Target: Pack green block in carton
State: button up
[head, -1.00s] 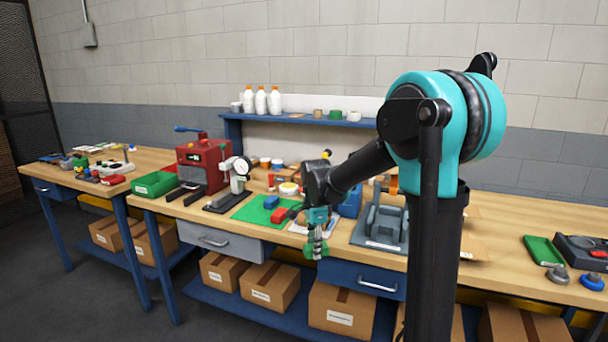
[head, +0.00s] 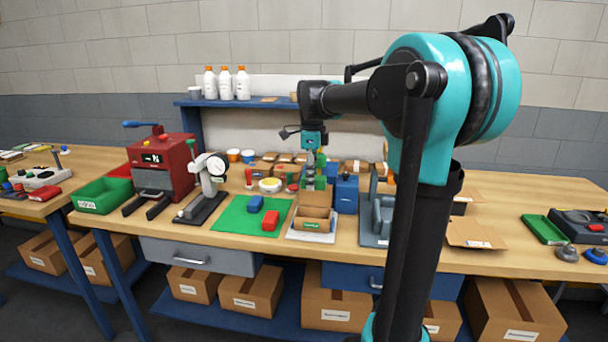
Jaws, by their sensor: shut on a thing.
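My gripper (head: 311,171) points down and is shut on the green block (head: 320,183). The fingers partly cover the block. It is held over a small open brown carton (head: 314,213), which stands on a white plate (head: 303,236) near the bench's front edge. The carton's front carries a green mark. I cannot tell whether the block's lower edge is above the carton's rim or just inside it.
A green mat (head: 233,216) with a blue block (head: 255,204) and a red block (head: 270,220) lies left of the carton. A blue container (head: 346,196) and a grey fixture (head: 378,220) stand close on the right. A dial gauge stand (head: 207,187) and red machine (head: 163,165) stand further left.

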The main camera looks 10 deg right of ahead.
jog(key=shift+f, duration=4.55)
jog(key=o, duration=1.2)
jog(key=shift+o, duration=0.2)
jog(key=shift+r, duration=0.1)
